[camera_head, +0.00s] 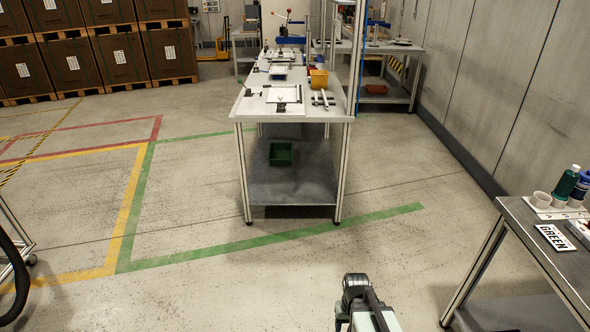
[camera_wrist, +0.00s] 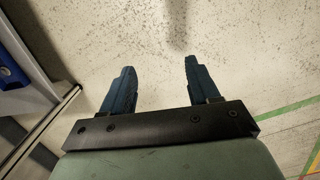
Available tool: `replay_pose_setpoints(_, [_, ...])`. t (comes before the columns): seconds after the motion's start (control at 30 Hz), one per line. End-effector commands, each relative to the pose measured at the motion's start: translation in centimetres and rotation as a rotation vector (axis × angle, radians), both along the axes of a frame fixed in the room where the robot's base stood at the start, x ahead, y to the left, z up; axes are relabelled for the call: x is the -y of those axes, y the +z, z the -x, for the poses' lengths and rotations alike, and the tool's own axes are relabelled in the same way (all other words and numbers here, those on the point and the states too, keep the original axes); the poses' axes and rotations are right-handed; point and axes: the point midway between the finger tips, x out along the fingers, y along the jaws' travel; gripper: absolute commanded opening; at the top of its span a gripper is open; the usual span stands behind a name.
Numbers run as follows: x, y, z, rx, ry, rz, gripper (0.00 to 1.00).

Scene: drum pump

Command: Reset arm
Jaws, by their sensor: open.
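My gripper (camera_wrist: 158,80) shows in the wrist view with its two dark blue fingers apart. Nothing is between the fingers; the bare concrete floor (camera_wrist: 230,40) lies beyond them. In the head view, part of my arm shows at the bottom centre, over open floor, and the fingers cannot be made out there.
A long workbench (camera_head: 265,112) stands ahead. Brown boxes (camera_head: 70,62) are stacked at the back left. The floor between is clear.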

Motion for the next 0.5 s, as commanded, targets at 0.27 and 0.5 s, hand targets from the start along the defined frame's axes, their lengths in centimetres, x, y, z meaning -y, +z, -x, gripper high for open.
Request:
replay_pose_setpoints(0.27, [0.0,-5.4,6.0,-0.130,-0.001,0.000,0.60])
replay_pose_setpoints(0.5, [0.1,-9.8,12.1,-0.252,-0.002,0.000,0.60])
